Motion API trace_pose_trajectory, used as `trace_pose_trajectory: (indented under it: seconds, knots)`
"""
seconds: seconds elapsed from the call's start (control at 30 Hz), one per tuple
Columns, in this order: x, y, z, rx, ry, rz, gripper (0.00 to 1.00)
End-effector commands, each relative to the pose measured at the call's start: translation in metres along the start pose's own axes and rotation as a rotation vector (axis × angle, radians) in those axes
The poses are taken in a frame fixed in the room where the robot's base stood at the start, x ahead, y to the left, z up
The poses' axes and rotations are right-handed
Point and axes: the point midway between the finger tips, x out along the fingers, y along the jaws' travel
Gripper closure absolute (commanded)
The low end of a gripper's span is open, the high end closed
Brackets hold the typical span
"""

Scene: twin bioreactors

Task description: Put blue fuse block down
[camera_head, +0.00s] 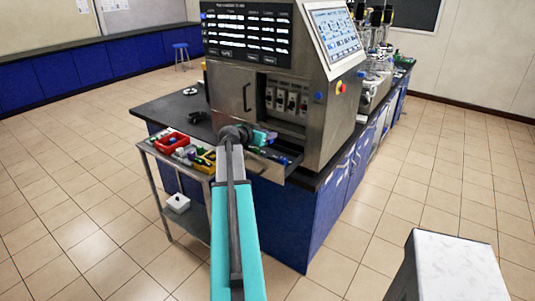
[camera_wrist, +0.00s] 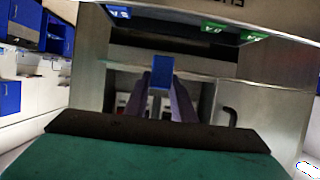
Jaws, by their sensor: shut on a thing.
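A blue fuse block (camera_wrist: 162,72) is held between the two fingertips of my gripper (camera_wrist: 162,88) in the wrist view. My gripper is shut on it, with the steel cabinet's opening behind. In the head view my arm reaches to the front of the steel cabinet (camera_head: 314,140), and my gripper (camera_head: 271,137) is small there, just before the cabinet's lower front. The block itself cannot be made out clearly in that view. Pale fuse-like units (camera_head: 292,101) stand in a row in the cabinet's open bay. Labels in blue and green show in the wrist view.
A metal cart (camera_head: 160,195) left of my arm carries a red bin (camera_head: 171,144), a yellow bin (camera_head: 205,162) and small loose parts. An open drawer or shelf (camera_head: 299,175) juts out below the cabinet. A white-topped stand (camera_head: 458,268) is at lower right.

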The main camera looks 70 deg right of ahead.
Motion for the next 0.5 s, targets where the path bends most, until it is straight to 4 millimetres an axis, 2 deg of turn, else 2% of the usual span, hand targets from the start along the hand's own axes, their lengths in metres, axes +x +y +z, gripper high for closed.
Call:
trace_pose_trajectory:
  seconds: [0.23,0.5]
  knots:
    - [0.010,0.000,0.026,-0.001,-0.002,0.000,0.99]
    - [0.016,0.000,0.038,0.000,0.000,0.000,0.99]
